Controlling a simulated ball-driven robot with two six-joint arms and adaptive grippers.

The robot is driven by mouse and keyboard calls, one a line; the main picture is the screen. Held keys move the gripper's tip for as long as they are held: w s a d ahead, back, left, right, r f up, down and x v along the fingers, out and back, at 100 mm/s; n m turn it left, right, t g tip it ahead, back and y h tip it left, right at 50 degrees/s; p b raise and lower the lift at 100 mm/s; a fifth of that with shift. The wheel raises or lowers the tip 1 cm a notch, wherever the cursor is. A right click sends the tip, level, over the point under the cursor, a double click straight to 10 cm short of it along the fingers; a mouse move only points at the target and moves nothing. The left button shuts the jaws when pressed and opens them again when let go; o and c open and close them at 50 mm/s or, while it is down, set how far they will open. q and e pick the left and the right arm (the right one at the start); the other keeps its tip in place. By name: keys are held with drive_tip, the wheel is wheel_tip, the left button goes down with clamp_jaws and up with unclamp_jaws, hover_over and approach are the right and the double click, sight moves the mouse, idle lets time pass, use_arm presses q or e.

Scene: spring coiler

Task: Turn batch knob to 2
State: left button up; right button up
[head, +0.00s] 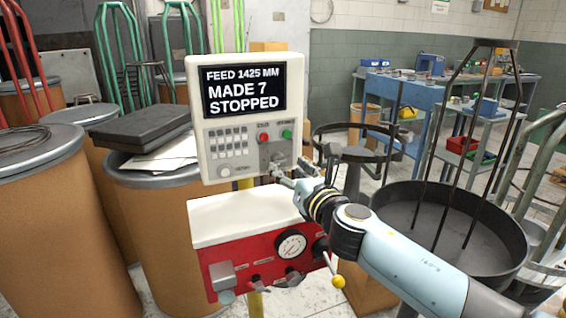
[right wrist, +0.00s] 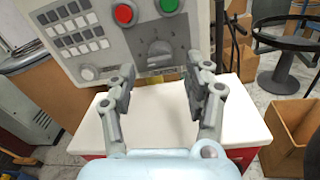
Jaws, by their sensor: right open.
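The light control panel (head: 205,115) stands in the middle of the head view, its screen (head: 243,88) reading "FEED 1425 MM, MADE 7, STOPPED". A grey knob on a dark dial plate (right wrist: 160,50) shows in the right wrist view, below the red and green buttons. Its label and pointer setting are too small to read, so I cannot confirm that it is the batch knob. My right gripper (head: 288,172) is close in front of the panel's lower right. In the right wrist view its open, empty fingers (right wrist: 161,76) straddle the line to this knob, apart from it. My left gripper is not in view.
A red (right wrist: 124,14) and a green button (right wrist: 169,5) sit above the knob. A white round knob (head: 225,172) is at lower left. Below stands a white-topped red box (head: 215,228) with a gauge (head: 291,245) and a yellow-balled lever (head: 338,282). Drums (head: 60,215) stand left.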

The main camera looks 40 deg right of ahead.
sight(282, 164)
drive_tip(key=shift+w+d, duration=0.2)
drive_tip(key=shift+w, duration=0.65)
drive_tip(key=shift+w+d, duration=0.15)
drive_tip(key=shift+w, duration=0.65)
drive_tip(key=shift+c, duration=0.3)
clamp_jaws()
